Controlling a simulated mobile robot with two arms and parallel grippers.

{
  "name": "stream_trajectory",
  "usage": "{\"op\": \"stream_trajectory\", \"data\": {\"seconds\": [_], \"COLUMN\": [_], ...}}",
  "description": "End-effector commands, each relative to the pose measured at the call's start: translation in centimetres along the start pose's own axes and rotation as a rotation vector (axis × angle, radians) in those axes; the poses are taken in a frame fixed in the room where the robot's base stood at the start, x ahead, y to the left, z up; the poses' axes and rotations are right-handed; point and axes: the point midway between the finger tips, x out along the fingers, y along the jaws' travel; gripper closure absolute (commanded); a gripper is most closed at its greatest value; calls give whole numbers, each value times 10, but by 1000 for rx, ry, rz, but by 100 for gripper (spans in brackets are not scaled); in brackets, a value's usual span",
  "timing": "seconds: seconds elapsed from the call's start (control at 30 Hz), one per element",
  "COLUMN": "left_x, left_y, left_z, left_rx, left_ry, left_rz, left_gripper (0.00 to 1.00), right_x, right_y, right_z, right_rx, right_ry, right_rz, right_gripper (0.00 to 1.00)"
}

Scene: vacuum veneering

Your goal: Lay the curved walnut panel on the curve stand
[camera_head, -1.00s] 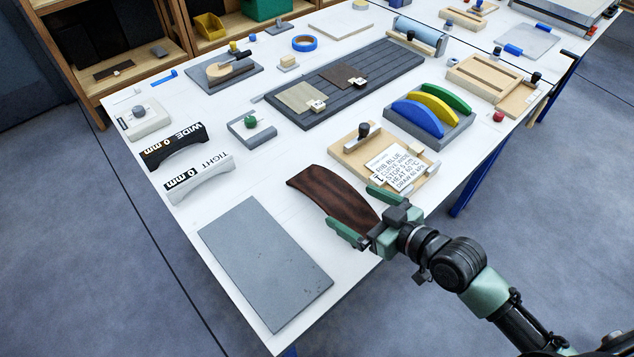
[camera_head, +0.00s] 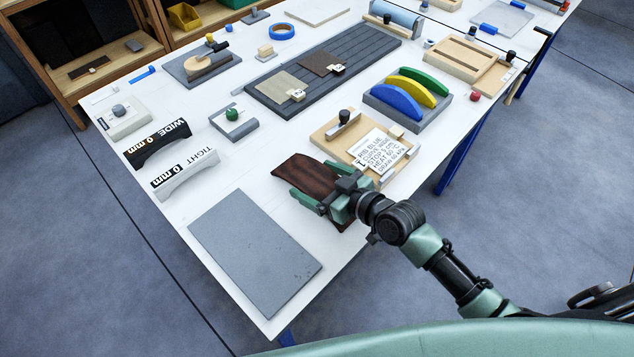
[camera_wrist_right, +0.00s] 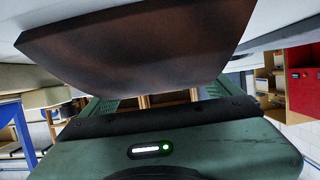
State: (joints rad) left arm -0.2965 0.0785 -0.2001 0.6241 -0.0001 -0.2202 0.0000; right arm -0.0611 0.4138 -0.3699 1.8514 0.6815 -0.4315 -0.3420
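The curved walnut panel (camera_head: 301,170) is dark brown and lies near the front edge of the white table. My right gripper (camera_head: 311,178) is above it with its fingers spread to either side of the panel. In the right wrist view the panel (camera_wrist_right: 140,45) fills the top, and the fingers (camera_wrist_right: 155,98) stand wide apart, not closed on it. Two arched stands are at the left, a black one marked WIDE 0 mm (camera_head: 157,148) and a pale one marked TIGHT 0 mm (camera_head: 185,176). Both are bare on top. My left gripper is not in view.
A grey slab (camera_head: 255,252) lies at the front left. A wooden board (camera_head: 325,137) with a white card (camera_head: 380,150) is just behind the panel. A rack (camera_head: 437,114) holds blue, yellow and green ribs. White table is clear between the TIGHT stand and the panel.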

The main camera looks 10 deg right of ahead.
Motion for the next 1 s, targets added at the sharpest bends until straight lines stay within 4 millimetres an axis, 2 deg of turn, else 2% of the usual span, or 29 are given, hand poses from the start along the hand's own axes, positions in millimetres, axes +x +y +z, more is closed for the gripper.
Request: {"op": "stream_trajectory", "data": {"seconds": [0.03,0.17,0.47,0.63,0.77,1.0], "left_x": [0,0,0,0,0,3], "left_y": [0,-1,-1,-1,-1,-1], "left_z": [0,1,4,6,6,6], "left_rx": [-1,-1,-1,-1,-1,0], "left_ry": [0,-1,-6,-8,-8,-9], "left_rz": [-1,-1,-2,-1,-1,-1], "left_gripper": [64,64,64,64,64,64], "right_x": [0,0,-1,-5,-13,-33], "right_y": [0,0,0,0,0,0], "right_z": [0,0,-2,-15,-36,-92], "right_rx": [0,0,0,-2,-3,-5], "right_ry": [0,0,0,3,6,9], "right_rz": [0,0,0,0,1,1], "right_gripper": [25,61,61,61,61,61]}}
